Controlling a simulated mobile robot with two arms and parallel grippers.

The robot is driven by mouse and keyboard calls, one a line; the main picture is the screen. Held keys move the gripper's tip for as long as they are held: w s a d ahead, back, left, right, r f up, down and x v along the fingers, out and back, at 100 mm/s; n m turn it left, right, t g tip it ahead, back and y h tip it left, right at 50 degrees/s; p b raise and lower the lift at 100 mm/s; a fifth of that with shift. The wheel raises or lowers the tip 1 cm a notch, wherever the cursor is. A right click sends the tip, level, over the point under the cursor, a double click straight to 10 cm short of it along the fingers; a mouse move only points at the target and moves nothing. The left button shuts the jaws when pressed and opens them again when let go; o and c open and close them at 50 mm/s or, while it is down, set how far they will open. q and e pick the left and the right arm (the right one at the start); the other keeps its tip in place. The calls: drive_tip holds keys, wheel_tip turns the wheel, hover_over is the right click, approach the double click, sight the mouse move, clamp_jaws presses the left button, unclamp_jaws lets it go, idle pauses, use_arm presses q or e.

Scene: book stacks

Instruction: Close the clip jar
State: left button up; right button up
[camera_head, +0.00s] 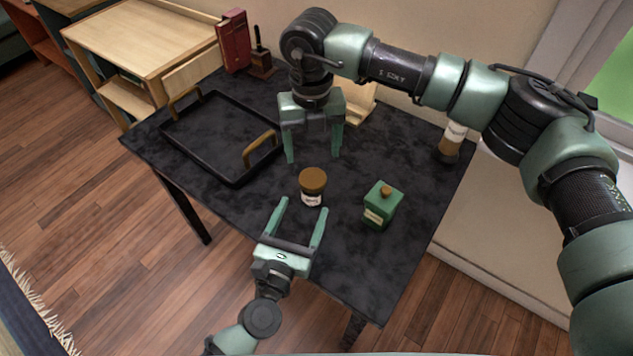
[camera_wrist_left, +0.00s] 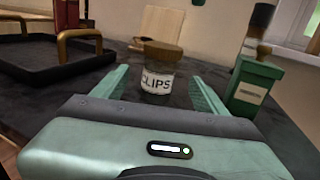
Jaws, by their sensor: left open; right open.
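The clip jar (camera_head: 312,190) stands upright on the dark table, with a brown lid (camera_head: 313,176) resting on its top. In the left wrist view the jar (camera_wrist_left: 157,82) carries a white label reading "CLIPS", and its lid (camera_wrist_left: 162,54) looks seated or nearly so; I cannot tell if it is fully closed. My left gripper (camera_head: 305,207) is open, with its fingers pointing at the jar from the front and the jar just beyond the tips. My right gripper (camera_head: 314,160) is open and points down, above and just behind the jar.
A green box-like bottle (camera_head: 378,208) with a brown stopper stands right of the jar. A black tray (camera_head: 196,165) with brown handles lies at the left. A red book (camera_head: 234,42) stands at the back, and a brown-and-white container (camera_head: 452,140) at the right edge. The table's front right is clear.

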sight(309, 196)
use_arm(q)
drive_tip(key=shift+s+r, duration=0.1)
drive_tip(key=shift+s, duration=0.05)
drive_tip(key=shift+x, duration=4.05)
clamp_jaws()
